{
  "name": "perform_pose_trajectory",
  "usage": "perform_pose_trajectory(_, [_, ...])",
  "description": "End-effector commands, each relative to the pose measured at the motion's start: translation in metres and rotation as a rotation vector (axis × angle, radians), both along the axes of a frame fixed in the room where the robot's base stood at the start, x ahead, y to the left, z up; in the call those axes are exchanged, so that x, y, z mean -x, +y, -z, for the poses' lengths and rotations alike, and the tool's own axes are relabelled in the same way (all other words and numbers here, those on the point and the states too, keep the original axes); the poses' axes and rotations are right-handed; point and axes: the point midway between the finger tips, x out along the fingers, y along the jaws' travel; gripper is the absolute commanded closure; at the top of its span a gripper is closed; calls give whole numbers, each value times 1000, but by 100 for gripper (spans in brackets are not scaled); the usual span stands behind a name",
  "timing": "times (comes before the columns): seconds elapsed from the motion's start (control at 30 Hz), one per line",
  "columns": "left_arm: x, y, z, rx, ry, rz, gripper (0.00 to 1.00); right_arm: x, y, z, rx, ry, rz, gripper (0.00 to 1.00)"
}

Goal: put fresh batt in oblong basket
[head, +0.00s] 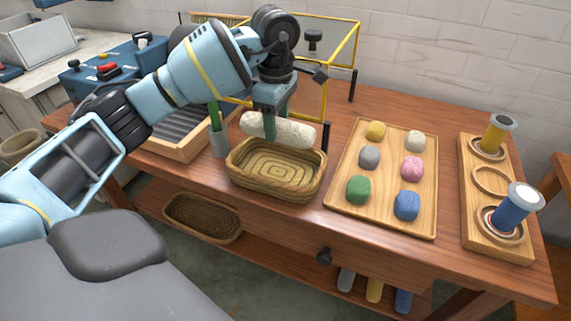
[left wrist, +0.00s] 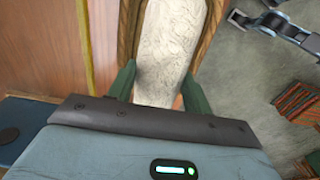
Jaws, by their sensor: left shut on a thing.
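A cream-white wool batt (head: 290,131), a long soft roll, is held by my left gripper (head: 270,128). It hangs over the back part of the oblong woven basket (head: 240,182) on the table. In the left wrist view the batt (left wrist: 168,45) lies between the two green fingers of my left gripper (left wrist: 156,88), with the basket rim (left wrist: 127,30) beside it. The basket's visible inside is empty. I cannot tell whether the batt touches the rim.
A wooden tray (head: 386,222) with several coloured wool balls lies right of the basket. A wooden rack (head: 466,226) with yellow and blue spools stands farther right. A yellow-framed clear case (head: 356,45) stands behind.

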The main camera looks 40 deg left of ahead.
Motion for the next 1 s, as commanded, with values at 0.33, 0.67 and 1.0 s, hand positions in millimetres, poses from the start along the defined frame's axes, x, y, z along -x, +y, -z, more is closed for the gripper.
perform_pose_trajectory(0.33, [1,0,40,-1,4,2,72,15,1,5,-2,31,6,14])
perform_pose_trajectory(0.67, [0,0,63,0,-1,3,72,9,1,5,-2,20,7,14])
perform_pose_trajectory(1.0, [1,0,95,0,3,2,72,7,1,6,0,18,4,14])
